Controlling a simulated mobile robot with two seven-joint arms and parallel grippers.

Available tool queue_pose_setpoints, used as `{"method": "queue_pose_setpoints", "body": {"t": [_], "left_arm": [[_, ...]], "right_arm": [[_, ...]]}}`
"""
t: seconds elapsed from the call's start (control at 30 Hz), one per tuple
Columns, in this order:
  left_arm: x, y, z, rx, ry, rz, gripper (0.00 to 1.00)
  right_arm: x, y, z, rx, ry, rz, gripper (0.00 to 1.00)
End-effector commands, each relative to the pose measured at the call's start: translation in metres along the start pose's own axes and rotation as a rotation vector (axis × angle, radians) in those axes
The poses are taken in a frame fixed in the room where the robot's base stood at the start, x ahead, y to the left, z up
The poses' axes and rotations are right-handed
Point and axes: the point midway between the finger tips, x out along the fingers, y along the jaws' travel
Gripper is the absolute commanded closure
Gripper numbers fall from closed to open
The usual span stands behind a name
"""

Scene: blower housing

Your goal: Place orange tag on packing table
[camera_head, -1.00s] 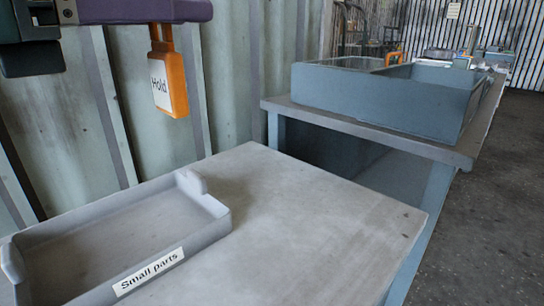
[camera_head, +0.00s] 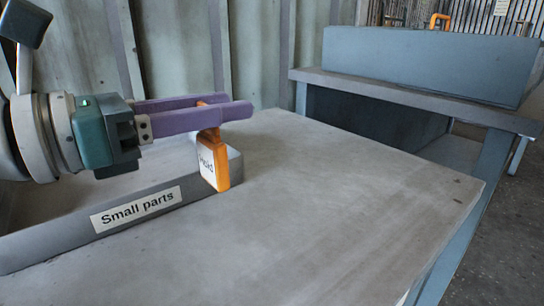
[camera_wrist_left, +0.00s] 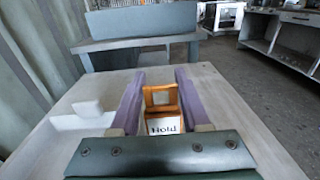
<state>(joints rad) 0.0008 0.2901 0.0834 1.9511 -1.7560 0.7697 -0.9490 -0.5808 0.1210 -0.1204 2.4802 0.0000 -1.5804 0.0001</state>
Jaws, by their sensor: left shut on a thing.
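The orange tag (camera_head: 222,170) has a white "Hold" label and a loop at its top. My left gripper (camera_head: 240,105) comes in from the left, its purple fingers shut on the tag's loop. The tag hangs upright below the fingers, in front of the right end of the tray. I cannot tell whether its lower edge touches anything. In the left wrist view the tag (camera_wrist_left: 162,108) shows between the two fingers, over the near grey table. That table (camera_head: 330,210) has a broad bare top. My right gripper is not in view.
A grey tray (camera_head: 60,230) labelled "Small parts" stands on the table's left side, partly behind my arm. A second table (camera_head: 400,95) with a blue-grey bin (camera_head: 430,62) stands behind. A corrugated wall runs along the back left. The near table's middle and right are clear.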

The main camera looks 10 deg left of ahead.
Motion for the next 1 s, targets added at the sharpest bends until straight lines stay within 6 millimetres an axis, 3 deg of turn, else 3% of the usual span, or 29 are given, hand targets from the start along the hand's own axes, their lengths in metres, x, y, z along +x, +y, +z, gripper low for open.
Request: {"method": "queue_pose_setpoints", "body": {"t": [0.3, 0.73, 0.77, 1.0], "left_arm": [[0.002, 0.000, -0.044, -0.003, -0.001, 0.000, 1.00], [0.002, 0.000, -0.049, 0.000, -0.001, 0.000, 1.00], [0.002, 0.000, -0.047, -0.001, -0.001, 0.000, 0.50], [0.002, 0.000, -0.047, -0.001, -0.001, 0.000, 0.24]], "right_arm": [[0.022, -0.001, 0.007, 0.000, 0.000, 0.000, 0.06], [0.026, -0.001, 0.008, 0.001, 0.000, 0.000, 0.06], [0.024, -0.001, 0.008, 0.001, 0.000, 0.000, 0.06], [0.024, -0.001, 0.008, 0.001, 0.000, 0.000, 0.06]]}}
